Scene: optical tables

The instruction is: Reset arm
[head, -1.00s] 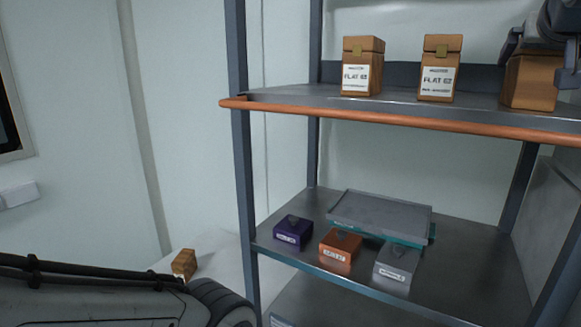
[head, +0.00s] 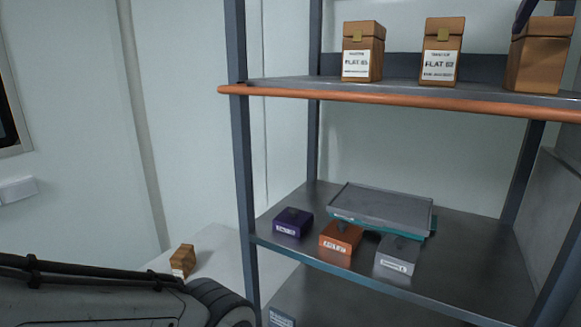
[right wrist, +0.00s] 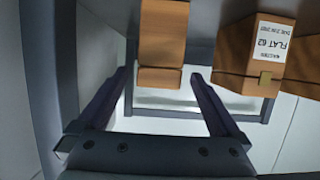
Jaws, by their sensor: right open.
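My right gripper (right wrist: 158,80) is open and empty in the right wrist view. A wooden box (right wrist: 163,32) lies in line with the gap between its fingers, apart from them. In the head view that box (head: 538,58) stands upright at the right end of the upper shelf. Only a dark bit of my right gripper (head: 524,14) shows there, at the top edge by the box. My left arm crosses the lower left of the head view; its gripper is out of view.
Two labelled wooden boxes (head: 363,52) (head: 441,52) stand on the upper shelf (head: 300,88). The lower shelf holds a grey tray (head: 380,207) and purple (head: 292,223), orange (head: 340,237) and grey (head: 397,253) blocks. Another wooden box (head: 183,260) sits on a white surface.

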